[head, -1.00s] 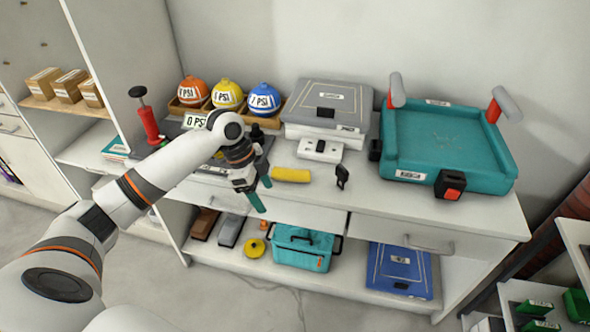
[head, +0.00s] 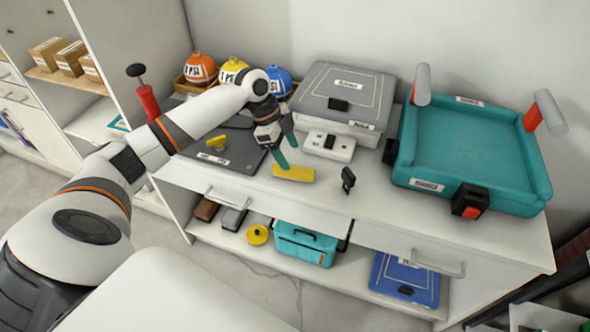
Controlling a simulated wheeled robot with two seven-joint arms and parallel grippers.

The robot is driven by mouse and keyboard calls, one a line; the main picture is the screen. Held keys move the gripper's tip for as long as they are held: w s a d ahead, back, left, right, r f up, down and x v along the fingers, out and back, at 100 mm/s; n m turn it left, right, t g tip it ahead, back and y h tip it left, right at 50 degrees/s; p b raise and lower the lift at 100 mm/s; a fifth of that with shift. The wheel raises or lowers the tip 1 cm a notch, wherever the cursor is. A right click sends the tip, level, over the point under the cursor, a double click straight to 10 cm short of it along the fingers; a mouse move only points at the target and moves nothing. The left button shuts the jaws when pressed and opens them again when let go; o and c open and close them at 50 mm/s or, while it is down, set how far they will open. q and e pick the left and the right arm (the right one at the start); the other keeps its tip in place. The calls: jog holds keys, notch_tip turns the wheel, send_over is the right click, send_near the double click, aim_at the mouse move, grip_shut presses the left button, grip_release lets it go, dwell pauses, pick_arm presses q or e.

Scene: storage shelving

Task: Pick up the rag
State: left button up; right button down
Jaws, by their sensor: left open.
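The yellow rag (head: 294,174) lies as a small rolled or folded strip on the white counter, near its front edge. My left gripper (head: 289,156) is open, with its green fingers pointing down at the back left part of the rag. One fingertip overlaps the rag's upper edge in the picture; I cannot tell if it touches. The gripper holds nothing. My right gripper is out of view.
A white switch box (head: 329,146) and a grey case (head: 342,97) stand behind the rag. A small black clip (head: 348,180) stands to its right, then a teal tray (head: 468,140). A dark flat panel (head: 228,150) lies to the left.

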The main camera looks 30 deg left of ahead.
aim_at(292, 166)
pick_arm(q)
jog(key=x, duration=0.5)
jog(key=shift+s+a+f, duration=0.15)
jog(key=shift+s+a, duration=0.05)
jog(key=shift+a, duration=0.1)
jog(key=shift+w+d+f, duration=0.1)
jog(key=shift+f, duration=0.3)
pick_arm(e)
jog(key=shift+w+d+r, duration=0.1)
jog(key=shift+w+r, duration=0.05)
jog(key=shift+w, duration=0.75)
pick_arm(q)
jog(key=shift+f+p, duration=0.15)
jog(key=shift+p, duration=0.15)
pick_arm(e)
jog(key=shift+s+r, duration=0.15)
pick_arm(q)
jog(key=shift+c, duration=0.4)
jog(key=c, duration=1)
